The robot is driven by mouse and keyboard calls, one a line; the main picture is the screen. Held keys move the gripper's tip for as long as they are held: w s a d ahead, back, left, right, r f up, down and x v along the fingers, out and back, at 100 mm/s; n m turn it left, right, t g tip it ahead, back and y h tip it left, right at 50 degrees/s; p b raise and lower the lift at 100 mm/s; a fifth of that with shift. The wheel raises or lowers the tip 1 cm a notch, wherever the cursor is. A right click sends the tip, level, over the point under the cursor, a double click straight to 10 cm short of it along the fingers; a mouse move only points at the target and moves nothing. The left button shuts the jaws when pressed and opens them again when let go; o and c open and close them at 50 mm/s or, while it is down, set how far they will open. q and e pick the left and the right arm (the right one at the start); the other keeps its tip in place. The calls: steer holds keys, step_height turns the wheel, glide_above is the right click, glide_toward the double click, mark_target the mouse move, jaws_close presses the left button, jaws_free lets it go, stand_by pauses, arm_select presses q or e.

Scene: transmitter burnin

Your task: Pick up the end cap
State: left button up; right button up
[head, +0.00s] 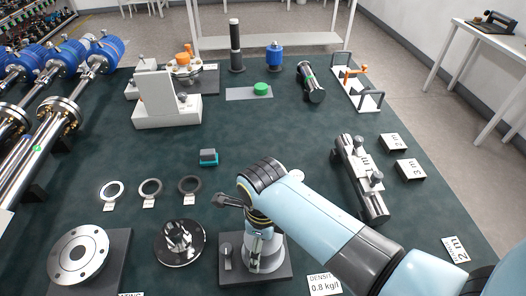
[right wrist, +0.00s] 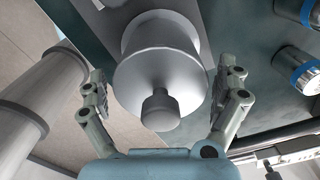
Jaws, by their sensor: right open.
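The end cap appears to be the grey metal piece with a round flange and a short knob in the right wrist view (right wrist: 160,80). In the head view a grey metal piece (head: 264,262) stands on a dark square plate, partly hidden by my right arm and gripper. My right gripper (right wrist: 163,92) is open, with one finger on each side of the flange and a visible gap at both sides. In the head view the right gripper (head: 259,232) points down over this piece. I cannot tell how far its fingertips are above the plate. My left gripper is not in view.
A dark round flange (head: 180,242) and a pale flange (head: 79,253) lie left of the gripper. Three rings (head: 150,188) lie behind them. A cylinder in a holder (head: 360,178) stands to the right. The middle of the green mat (head: 255,130) is mostly clear.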

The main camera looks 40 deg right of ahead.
steer(key=shift+f, duration=0.15)
steer(key=shift+c, duration=0.3)
steer(key=c, duration=1.2)
